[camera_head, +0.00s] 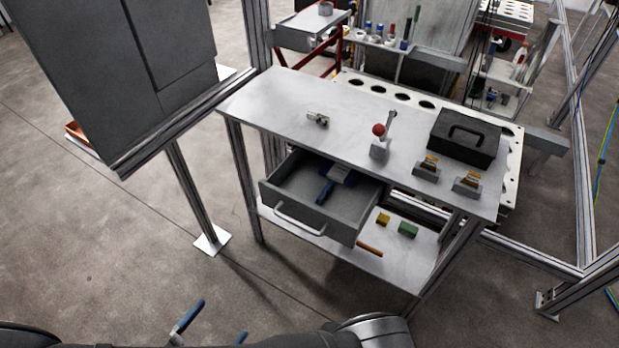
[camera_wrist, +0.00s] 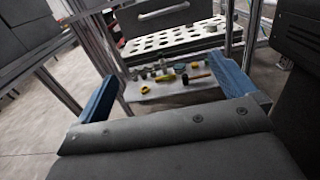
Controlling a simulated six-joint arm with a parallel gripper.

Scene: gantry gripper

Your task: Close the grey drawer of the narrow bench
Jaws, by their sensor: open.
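The narrow bench (camera_head: 275,97) stands in the middle of the head view. Its grey drawer (camera_head: 345,228) is pulled out toward me, below the bench top. A light bar handle (camera_head: 300,221) is on its front. A blue tool (camera_head: 325,190) lies inside the drawer. My gripper (camera_head: 217,321) is at the bottom of the head view, in front of the bench and apart from the drawer. Its two blue fingers are spread, with nothing between them; they also frame the wrist view (camera_wrist: 165,90). I cannot tell for sure which dark panel in the wrist view is the drawer.
On the bench top are a red-knobbed lever (camera_head: 379,131), a black case (camera_head: 463,137) and small switch boxes. Yellow and green blocks (camera_head: 408,230) lie on the lower shelf. A large grey cabinet (camera_head: 130,70) stands at the left. Floor (camera_head: 130,235) before the bench is clear.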

